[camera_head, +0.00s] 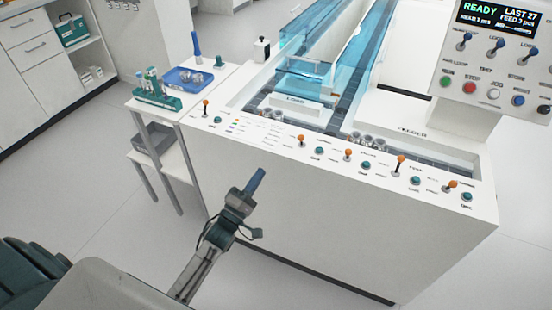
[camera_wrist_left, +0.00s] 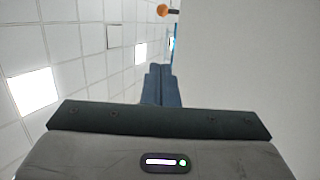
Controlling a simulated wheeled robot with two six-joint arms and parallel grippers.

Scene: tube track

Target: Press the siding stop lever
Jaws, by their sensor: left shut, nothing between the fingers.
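Several orange-knobbed levers stand along the front ledge of the white track machine (camera_head: 300,210). One lever (camera_head: 206,105) is at the left end. Others are farther right: a lever (camera_head: 302,137), a lever (camera_head: 348,153), a lever (camera_head: 400,162) and a lever (camera_head: 451,187). Their labels are too small for me to tell which is the siding stop. My left gripper (camera_head: 257,178) is shut and empty, in front of the machine's front face and below the ledge, apart from every lever. In the left wrist view its fingers (camera_wrist_left: 160,75) are together, and an orange knob (camera_wrist_left: 162,10) shows beyond them.
Teal buttons (camera_head: 320,151) sit between the levers. Blue clear track channels (camera_head: 370,50) run behind the ledge. A control panel (camera_head: 495,60) with a READY display stands at the right. A side table (camera_head: 150,104) holds a blue tray (camera_head: 180,75) and a tube rack. Floor at the left is clear.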

